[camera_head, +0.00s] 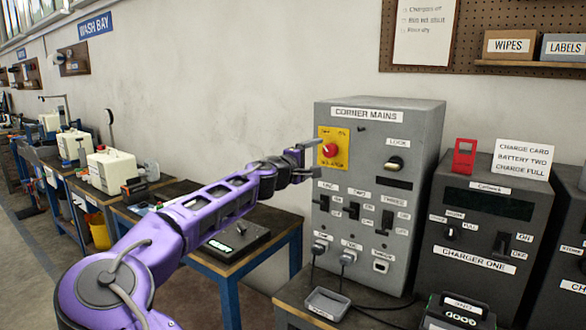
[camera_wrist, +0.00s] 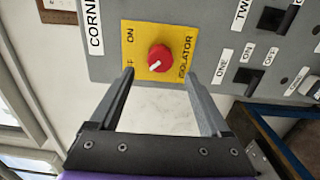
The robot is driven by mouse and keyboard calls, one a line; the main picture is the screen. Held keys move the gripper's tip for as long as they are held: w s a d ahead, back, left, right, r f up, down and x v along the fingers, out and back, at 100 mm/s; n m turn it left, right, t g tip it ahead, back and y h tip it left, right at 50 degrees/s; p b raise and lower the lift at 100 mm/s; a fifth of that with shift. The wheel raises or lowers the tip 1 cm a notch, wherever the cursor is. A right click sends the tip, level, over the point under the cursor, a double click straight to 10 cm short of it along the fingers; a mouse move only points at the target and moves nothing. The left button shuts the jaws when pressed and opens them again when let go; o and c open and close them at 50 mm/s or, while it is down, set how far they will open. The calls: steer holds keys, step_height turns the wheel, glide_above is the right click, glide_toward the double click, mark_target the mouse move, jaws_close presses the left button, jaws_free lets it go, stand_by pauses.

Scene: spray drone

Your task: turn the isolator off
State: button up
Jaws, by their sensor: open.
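The isolator is a red round knob (camera_head: 329,150) on a yellow plate (camera_head: 341,160) on the upper left of the grey CORNER MAINS box (camera_head: 390,125). In the wrist view the knob (camera_wrist: 159,58) has a white mark on its lower-left part, towards the partly hidden OFF word; ON stands higher up the plate's left edge. My gripper (camera_head: 308,161) is open in front of the plate. In the wrist view its fingertips (camera_wrist: 160,74) are on either side, just below the knob. No contact with the knob shows. The left finger covers part of the plate's lower-left corner.
The box has rows of black switches (camera_head: 353,210) and plugged cables (camera_head: 347,257) below the isolator. A small grey tray (camera_head: 327,303) lies in front. Bare wall is left of the box.

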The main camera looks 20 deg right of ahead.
steer(key=v, duration=1.2)
steer(key=shift+s+a, duration=0.2)
steer(key=shift+s, duration=0.05)
steer(key=shift+r, duration=0.1)
